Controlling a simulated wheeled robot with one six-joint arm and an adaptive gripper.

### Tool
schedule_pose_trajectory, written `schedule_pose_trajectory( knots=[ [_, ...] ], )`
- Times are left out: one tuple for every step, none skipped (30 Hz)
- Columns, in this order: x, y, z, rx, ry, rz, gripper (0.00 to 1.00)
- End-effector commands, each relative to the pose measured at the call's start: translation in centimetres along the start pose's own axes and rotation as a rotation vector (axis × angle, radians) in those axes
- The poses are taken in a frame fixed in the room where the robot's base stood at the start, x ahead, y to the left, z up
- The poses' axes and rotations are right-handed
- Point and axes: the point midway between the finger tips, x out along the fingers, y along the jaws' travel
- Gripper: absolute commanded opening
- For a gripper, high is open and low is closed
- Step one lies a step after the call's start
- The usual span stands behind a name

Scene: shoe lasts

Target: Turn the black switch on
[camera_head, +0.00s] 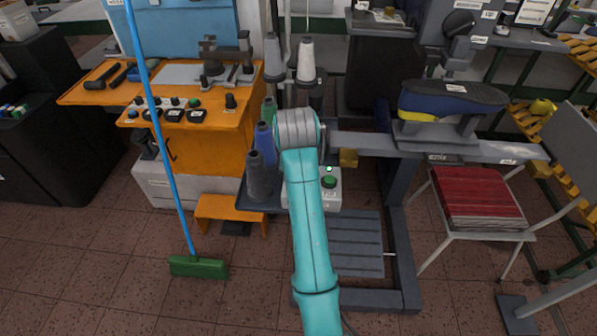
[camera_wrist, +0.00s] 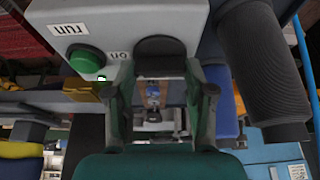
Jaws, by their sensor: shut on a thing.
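The black switch (camera_wrist: 160,48) is a round knob on a light grey control box (camera_wrist: 112,14), which shows upside down in the wrist view beside an "on" label. My gripper (camera_wrist: 159,72) has one finger on each side of the knob and is shut on it. In the head view the control box (camera_head: 328,201) stands low in the middle. My teal arm hides the switch and my gripper there.
A green button (camera_wrist: 84,60) marked "run" is next to the switch, with a small lit green lamp (camera_wrist: 101,78) near it. Thread cones (camera_head: 259,178) stand close to the left of the box. A blue-handled broom (camera_head: 198,267) and a chair with a red stack (camera_head: 478,197) flank the area.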

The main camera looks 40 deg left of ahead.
Motion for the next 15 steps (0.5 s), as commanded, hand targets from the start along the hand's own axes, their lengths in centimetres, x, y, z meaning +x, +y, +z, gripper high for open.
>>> schedule_pose_trajectory(
  knots=[
    [0.08, -0.02, 0.10, 0.013, -0.003, 0.006, 0.19],
    [0.08, -0.03, 0.10, 0.020, -0.004, 0.009, 0.19],
    [0.08, -0.02, 0.10, 0.028, -0.004, 0.013, 0.19],
    [0.08, -0.02, 0.10, 0.034, -0.004, 0.016, 0.19],
    [0.08, -0.02, 0.10, 0.039, -0.004, 0.018, 0.19],
    [0.09, -0.02, 0.10, 0.044, -0.004, 0.019, 0.19],
    [0.09, -0.03, 0.10, 0.046, -0.004, 0.020, 0.19],
    [0.09, -0.03, 0.11, 0.048, -0.004, 0.021, 0.19],
    [0.09, -0.03, 0.11, 0.050, -0.004, 0.022, 0.19],
    [0.09, -0.03, 0.11, 0.051, -0.004, 0.022, 0.19],
    [0.09, -0.03, 0.11, 0.052, -0.004, 0.023, 0.19],
    [0.09, -0.03, 0.11, 0.052, -0.004, 0.023, 0.19],
    [0.09, -0.03, 0.11, 0.052, -0.004, 0.023, 0.19],
    [0.09, -0.02, 0.11, 0.052, -0.004, 0.023, 0.19],
    [0.10, -0.03, 0.12, 0.052, -0.004, 0.023, 0.19]
  ],
)
